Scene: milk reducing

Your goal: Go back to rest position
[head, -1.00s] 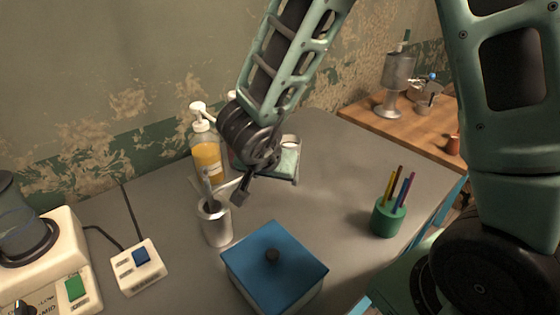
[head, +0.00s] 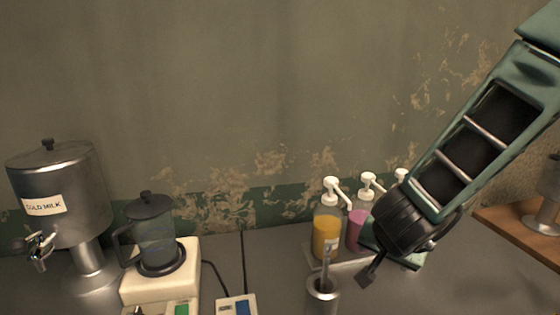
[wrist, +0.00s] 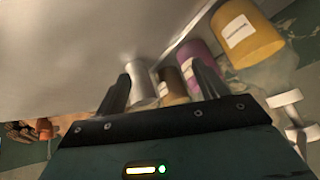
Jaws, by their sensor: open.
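My gripper (head: 368,272) hangs at the lower right of the head view, at the end of my green arm, in front of the syrup pump bottles. In the wrist view the gripper (wrist: 160,88) shows two dark fingers spread apart with nothing held between them. The yellow pump bottle (head: 326,236) and the pink pump bottle (head: 356,228) stand against the wall just left of my gripper. In the wrist view the yellow bottle (wrist: 250,35) and the purple bottle (wrist: 198,62) lie beyond the fingers.
A steel cup (head: 323,294) with a utensil stands in front of the bottles. A wooden board (head: 515,232) is at the right.

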